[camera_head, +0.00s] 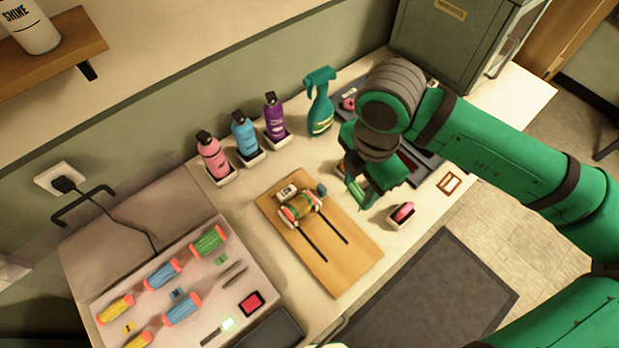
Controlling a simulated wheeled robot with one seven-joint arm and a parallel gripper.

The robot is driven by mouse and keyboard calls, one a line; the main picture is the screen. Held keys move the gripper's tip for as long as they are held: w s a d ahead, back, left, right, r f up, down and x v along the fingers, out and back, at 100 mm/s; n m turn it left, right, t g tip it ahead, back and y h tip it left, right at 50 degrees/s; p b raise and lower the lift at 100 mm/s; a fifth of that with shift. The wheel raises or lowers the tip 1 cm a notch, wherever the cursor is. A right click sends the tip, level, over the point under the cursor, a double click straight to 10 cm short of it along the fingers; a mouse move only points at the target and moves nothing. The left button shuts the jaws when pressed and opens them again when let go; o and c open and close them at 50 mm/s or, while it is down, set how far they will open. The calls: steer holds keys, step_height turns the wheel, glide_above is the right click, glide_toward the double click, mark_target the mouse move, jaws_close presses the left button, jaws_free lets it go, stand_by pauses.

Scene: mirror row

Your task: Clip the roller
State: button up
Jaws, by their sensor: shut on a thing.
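A tray (75,262) at left holds several coloured rollers and small square pieces. Pink, blue and purple bottles (246,136) and a green spray bottle (320,101) line the wall. A dark tray (429,159) lies behind my gripper. A pink item (403,212) stands at right.

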steer(key=n, duration=0.2)
glide_above(299, 204)
steer(key=f, duration=0.1)
steer(key=shift+w+f, duration=0.1)
steer(key=shift+f, duration=3.25)
steer(key=shift+f, duration=0.2)
steer(key=o, duration=1.4)
